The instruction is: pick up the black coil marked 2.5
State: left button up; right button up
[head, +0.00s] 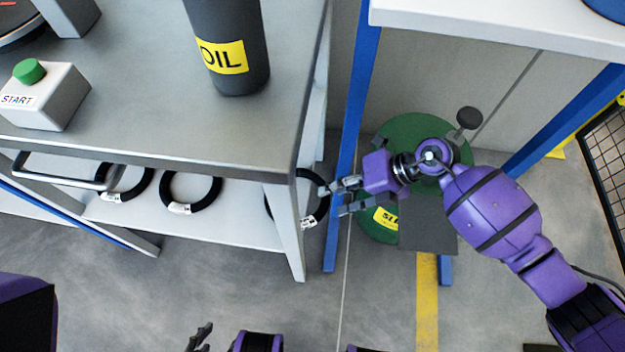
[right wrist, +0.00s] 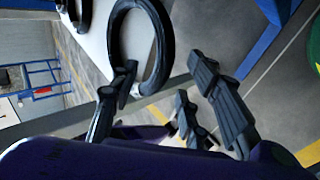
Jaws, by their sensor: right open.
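Three black coils with white tags lie on the lower shelf in the head view: a left one (head: 106,193), a middle one (head: 167,188) and a right one (head: 323,210). The tag print is too small to read, so I cannot tell which is marked 2.5. My right gripper (head: 343,198) is open, its fingertips at the right coil's right side; a shelf leg hides part of that coil. In the right wrist view the coil (right wrist: 116,40) is by one fingertip of the open gripper (right wrist: 165,66). My left gripper (head: 200,337) shows partly at the bottom edge.
The coils' shelf (head: 235,228) is under a grey worktop (head: 170,115) with a front leg (head: 288,235) close to the right coil. An OIL bottle (head: 232,75) and a START button box (head: 45,97) stand on top. A green round object (head: 400,130) is behind my right gripper.

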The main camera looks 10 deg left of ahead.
jog(key=shift+x, duration=0.9)
jog(key=shift+d, duration=0.1)
grip_shut()
jog(key=shift+r, duration=0.2)
